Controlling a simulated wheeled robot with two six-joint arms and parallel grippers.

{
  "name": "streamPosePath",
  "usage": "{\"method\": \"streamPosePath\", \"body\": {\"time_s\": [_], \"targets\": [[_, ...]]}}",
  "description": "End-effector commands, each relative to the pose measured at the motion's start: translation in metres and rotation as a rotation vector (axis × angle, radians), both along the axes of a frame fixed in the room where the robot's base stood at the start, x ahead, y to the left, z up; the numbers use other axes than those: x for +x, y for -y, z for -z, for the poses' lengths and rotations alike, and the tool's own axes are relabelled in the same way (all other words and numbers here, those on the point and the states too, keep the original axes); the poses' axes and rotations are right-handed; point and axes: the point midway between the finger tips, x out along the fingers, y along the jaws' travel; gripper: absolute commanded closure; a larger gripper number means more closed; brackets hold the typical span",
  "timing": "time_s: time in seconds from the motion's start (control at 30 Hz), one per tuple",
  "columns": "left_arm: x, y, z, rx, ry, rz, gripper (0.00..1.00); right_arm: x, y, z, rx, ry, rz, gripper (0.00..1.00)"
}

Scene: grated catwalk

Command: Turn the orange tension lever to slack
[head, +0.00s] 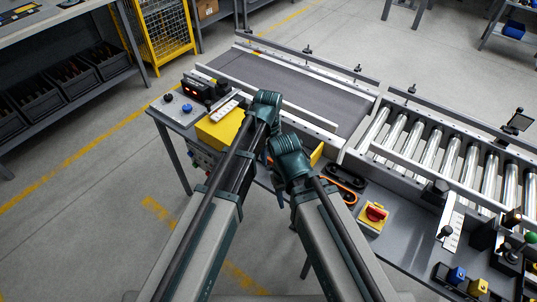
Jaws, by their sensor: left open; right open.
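Orange parts, possibly the tension lever (344,198), show low on the bench beside a black slotted piece (347,178). My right gripper (289,158) is in front of this area and hides part of it, so I cannot tell the lever's full shape or position. My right gripper is open, and I see no object held in it. My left gripper (268,100) is higher in the picture, open, above the bench near a yellow box. Its fingertips are hard to make out. Any slack marking is too small or hidden to read.
A conveyor belt (290,85) runs behind my grippers, with a roller section (440,150) to its right. A yellow box (218,130) stands left. A red knob on a yellow base (375,213) stands right. Several knobs and blocks fill the lower right. Floor is clear at left.

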Motion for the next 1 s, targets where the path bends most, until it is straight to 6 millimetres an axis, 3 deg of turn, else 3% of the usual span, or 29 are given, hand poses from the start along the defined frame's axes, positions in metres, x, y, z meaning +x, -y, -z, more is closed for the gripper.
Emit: {"method": "streamPosePath", "body": {"time_s": [0.7,1.0], "targets": [[0.000,0.000,-0.110,0.000,0.000,0.001,0.55,0.000,0.000,-0.110,0.000,0.000,0.000,0.50],[0.000,0.000,-0.129,0.000,0.000,0.001,0.55,0.000,0.000,-0.129,0.000,0.000,0.000,0.50]]}}
